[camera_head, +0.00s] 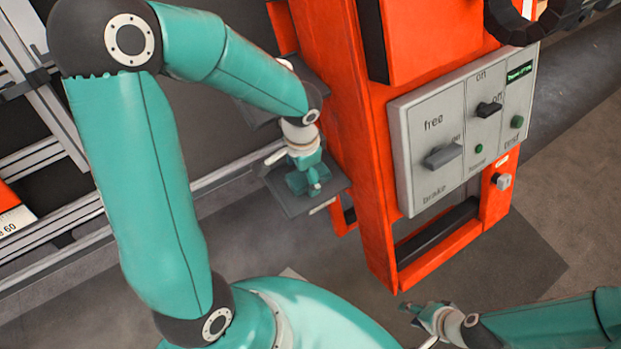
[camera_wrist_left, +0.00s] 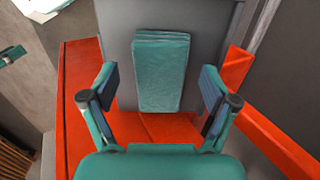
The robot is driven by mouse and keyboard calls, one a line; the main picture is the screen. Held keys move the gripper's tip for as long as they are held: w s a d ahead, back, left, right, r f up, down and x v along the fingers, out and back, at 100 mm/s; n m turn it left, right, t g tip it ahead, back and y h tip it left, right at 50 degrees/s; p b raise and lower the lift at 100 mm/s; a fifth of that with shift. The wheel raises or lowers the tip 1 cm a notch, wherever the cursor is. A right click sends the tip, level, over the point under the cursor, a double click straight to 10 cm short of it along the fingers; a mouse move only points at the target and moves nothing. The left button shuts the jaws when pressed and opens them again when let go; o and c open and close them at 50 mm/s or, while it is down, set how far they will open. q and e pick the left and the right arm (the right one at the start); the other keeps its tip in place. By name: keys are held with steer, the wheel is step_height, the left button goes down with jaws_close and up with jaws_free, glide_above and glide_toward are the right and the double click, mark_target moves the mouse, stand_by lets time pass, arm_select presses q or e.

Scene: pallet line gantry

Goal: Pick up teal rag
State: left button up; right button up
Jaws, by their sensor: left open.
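The teal rag (camera_wrist_left: 160,75) is a folded, flat rectangle in the left wrist view, lying on a grey shelf (camera_wrist_left: 115,30). My left gripper (camera_head: 307,182) is over a small grey shelf on the orange machine's left side in the head view. In the left wrist view its open fingers stand one on each side of the rag, with a gap on both sides. I cannot pick out the rag from the gripper in the head view. My right gripper (camera_head: 428,318) is low at the right in the head view, away from the shelf; its jaw opening is unclear.
The orange machine (camera_head: 370,200) stands right of the shelf. Its grey panel (camera_head: 410,170) carries a free/brake lever (camera_head: 443,156), a switch (camera_head: 489,109) and green buttons. Metal rails (camera_head: 50,150) run at the left. The grey floor is open in front.

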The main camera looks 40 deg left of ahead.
mark_target(299, 178)
arm_select(q)
steer(key=c, duration=1.1)
steer(key=shift+c, duration=0.2)
steer(key=shift+s+r, duration=0.1)
steer(key=shift+s+r+p, duration=0.15)
steer(key=shift+r+p, duration=0.25)
steer(key=shift+r, duration=0.1)
steer(key=r, duration=0.2)
steer(key=r+p, duration=0.1)
steer(key=r, duration=0.1)
steer(key=r+p, duration=0.1)
steer(key=r, duration=0.1)
steer(key=shift+s+a, duration=0.2)
steer(key=shift+s, duration=0.05)
steer(key=s+a+b, duration=0.2)
steer(key=s+a, duration=0.1)
steer(key=s, duration=0.5)
steer(key=s+a+b, duration=0.2)
steer(key=s+a, duration=0.2)
steer(key=s, duration=0.5)
steer(key=shift+s+a+f+b, duration=0.15)
steer(key=shift+s+b, duration=0.15)
steer(key=shift+b, duration=0.1)
